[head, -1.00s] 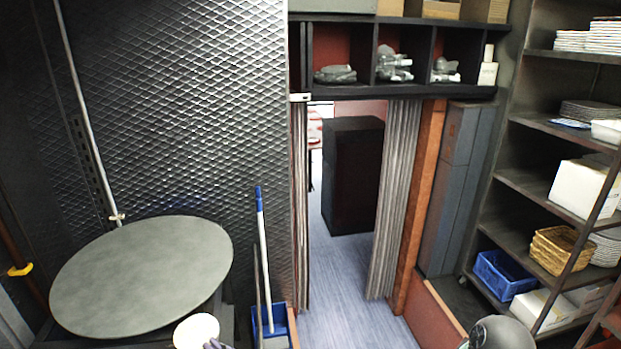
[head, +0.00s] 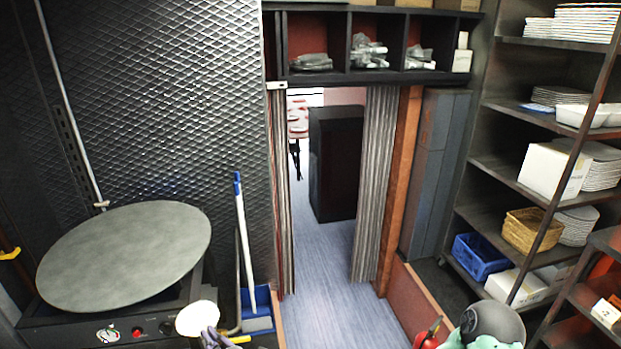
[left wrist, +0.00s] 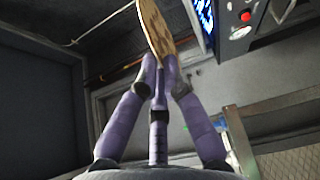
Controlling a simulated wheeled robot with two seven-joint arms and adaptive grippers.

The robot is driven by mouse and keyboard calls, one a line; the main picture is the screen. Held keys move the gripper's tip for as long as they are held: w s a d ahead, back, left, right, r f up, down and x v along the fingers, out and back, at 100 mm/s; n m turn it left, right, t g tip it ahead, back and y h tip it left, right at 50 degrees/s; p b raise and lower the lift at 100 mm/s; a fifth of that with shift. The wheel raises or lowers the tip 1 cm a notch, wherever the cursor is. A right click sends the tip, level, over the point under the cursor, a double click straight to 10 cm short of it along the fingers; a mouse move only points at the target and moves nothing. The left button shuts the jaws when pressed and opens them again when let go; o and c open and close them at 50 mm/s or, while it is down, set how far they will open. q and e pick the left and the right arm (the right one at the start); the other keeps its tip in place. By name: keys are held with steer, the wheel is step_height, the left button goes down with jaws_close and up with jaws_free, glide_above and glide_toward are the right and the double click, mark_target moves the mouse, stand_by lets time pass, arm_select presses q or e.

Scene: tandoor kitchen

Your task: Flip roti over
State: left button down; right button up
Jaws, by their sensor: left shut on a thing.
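The roti (head: 196,318) is a small pale round disc at the bottom of the head view, in front of the griddle's right edge. My left gripper (head: 213,338) is at its lower right edge. In the left wrist view the roti (left wrist: 154,25) is seen nearly edge-on, with brown patches, and the purple fingers of my left gripper (left wrist: 162,78) are shut on its near edge. The large round grey griddle (head: 125,255) stands at the left of the head view with nothing on it.
A front panel with a red button (head: 137,331) is below the griddle. A doorway with grey curtains (head: 372,190) and shelves with plates, baskets and boxes (head: 550,170) are farther right.

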arm_select(q)
steer(key=s+d+f+m+t+h, duration=0.4)
steer(key=d+f+m+h, duration=0.2)
steer(key=f+m+h, duration=0.2)
steer(key=shift+d+f+m+t+h, duration=0.2)
steer(key=shift+f+m+t+h, duration=0.15)
steer(key=shift+f+h, duration=1.4)
steer(key=shift+r+h, duration=0.35)
steer(key=shift+r, duration=0.05)
